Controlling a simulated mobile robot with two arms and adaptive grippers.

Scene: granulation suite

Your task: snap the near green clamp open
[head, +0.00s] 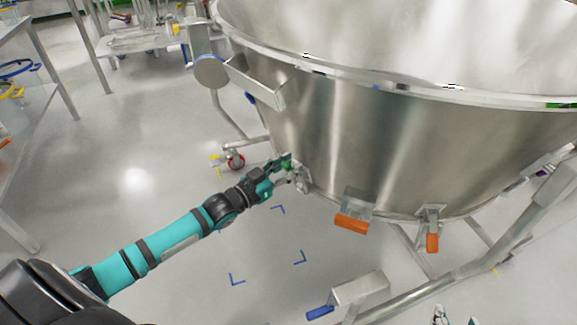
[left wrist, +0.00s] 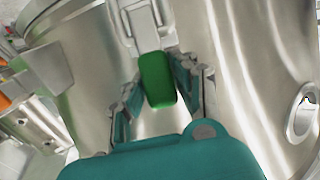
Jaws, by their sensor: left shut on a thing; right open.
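The near green clamp (left wrist: 158,80) hangs from a metal bracket on the side of the large steel bowl (head: 350,130). In the head view its green tip (head: 287,167) shows small between my fingers. My left gripper (head: 284,168) reaches in from the left and is shut on the clamp's green handle; in the left wrist view its two fingers (left wrist: 158,88) stand on either side of the handle. My right gripper (head: 455,318) is only partly in view at the bottom edge, open and away from the bowl.
Clamps with orange handles (head: 351,224) (head: 432,242) sit along the bowl's lower edge. A metal frame with a blue-tipped part (head: 320,312) stands at the lower right. Blue corner marks (head: 237,280) lie on open floor.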

